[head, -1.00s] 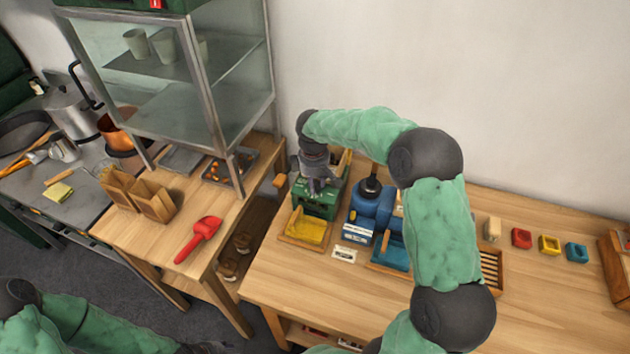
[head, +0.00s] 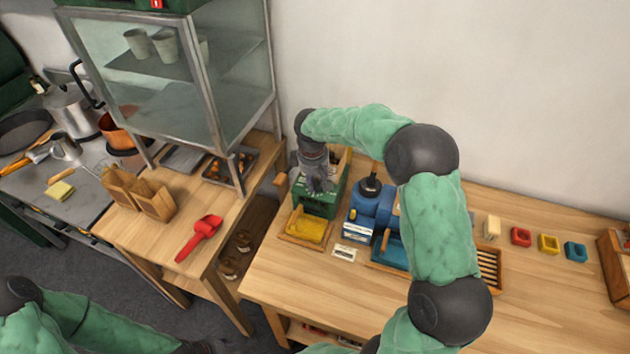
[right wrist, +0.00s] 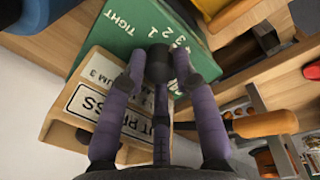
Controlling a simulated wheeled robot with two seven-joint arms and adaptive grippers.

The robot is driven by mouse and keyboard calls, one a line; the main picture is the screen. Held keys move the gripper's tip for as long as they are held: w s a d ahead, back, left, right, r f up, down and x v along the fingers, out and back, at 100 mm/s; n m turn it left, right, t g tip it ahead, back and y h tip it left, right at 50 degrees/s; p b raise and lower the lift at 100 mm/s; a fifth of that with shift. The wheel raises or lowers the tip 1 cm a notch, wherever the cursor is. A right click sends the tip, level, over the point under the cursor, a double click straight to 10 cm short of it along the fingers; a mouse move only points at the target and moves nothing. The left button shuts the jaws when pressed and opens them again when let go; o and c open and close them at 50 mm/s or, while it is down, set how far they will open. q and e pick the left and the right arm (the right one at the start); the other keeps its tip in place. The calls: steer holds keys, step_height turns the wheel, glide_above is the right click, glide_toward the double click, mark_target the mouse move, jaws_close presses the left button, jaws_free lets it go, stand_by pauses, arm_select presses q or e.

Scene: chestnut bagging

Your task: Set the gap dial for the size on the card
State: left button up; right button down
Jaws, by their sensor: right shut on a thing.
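The green press (head: 318,203) stands at the back left of the right-hand table, with a yellow tray (head: 305,228) in front of it. In the right wrist view its green face (right wrist: 125,40) reads TIGHT with the numbers 4, 3, 2, 1 beside a dark dial knob (right wrist: 159,62). My right gripper (right wrist: 162,72) is shut on this knob, its purple fingers on either side. The gripper hides the dial in the head view. A small white card (head: 344,253) lies in front of the machines, its print too small to read. My left gripper is not clearly visible.
A blue machine (head: 372,208) with a blue tray stands close to the right of the press. Coloured blocks, including a red one (head: 521,236), sit further right. A red scoop (head: 199,238) lies on the left table. The right table's front is clear.

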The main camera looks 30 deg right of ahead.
steer(key=c, duration=0.9)
jaws_free()
steer(key=shift+s+f, duration=0.1)
steer(key=shift+c, duration=0.2)
steer(key=shift+r, duration=0.65)
step_height(320, 180, up, 11)
steer(key=shift+s+a+f, duration=0.15)
steer(key=shift+a, duration=0.3)
